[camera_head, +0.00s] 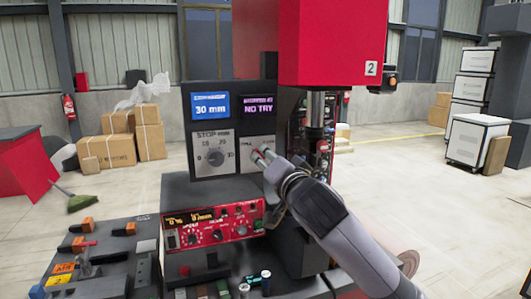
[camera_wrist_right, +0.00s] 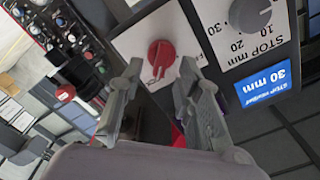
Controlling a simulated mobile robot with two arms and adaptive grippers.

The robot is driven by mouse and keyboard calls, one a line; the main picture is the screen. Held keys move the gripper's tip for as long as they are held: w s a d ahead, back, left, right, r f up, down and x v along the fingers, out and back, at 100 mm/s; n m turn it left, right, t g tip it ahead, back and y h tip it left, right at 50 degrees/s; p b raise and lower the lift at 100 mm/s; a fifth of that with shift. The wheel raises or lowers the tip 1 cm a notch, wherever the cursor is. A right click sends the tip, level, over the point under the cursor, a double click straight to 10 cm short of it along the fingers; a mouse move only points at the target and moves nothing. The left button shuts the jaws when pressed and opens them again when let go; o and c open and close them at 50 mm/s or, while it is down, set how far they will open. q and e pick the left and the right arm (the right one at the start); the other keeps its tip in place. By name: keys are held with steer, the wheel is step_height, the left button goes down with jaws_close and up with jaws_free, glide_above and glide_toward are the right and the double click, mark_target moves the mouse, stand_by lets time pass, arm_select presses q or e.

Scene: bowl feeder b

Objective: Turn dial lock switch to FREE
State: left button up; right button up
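The lock switch is a red dial (camera_wrist_right: 161,54) on a white plate (camera_wrist_right: 133,42) in the right wrist view. Its narrow grip points roughly toward my gripper's palm in that picture. I cannot read any FREE label there. My right gripper (camera_wrist_right: 161,68) is open, with one finger on each side of the dial in the picture and nothing held. I cannot tell whether the fingers touch the dial. In the head view my right gripper (camera_head: 263,155) is at the white plate (camera_head: 250,143) under the purple screen and hides most of it. My left gripper is not in view.
Left of the plate is a STOP dial panel (camera_head: 213,153) with a grey knob, under a blue 30 mm screen (camera_head: 210,107). A purple NO TRY screen (camera_head: 258,115) is above. A red control box (camera_head: 215,224) and orange switches (camera_head: 88,225) are lower.

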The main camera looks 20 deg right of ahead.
steer(key=shift+w+a, duration=0.1)
steer(key=shift+w, duration=0.95)
steer(key=shift+c, duration=0.4)
jaws_close()
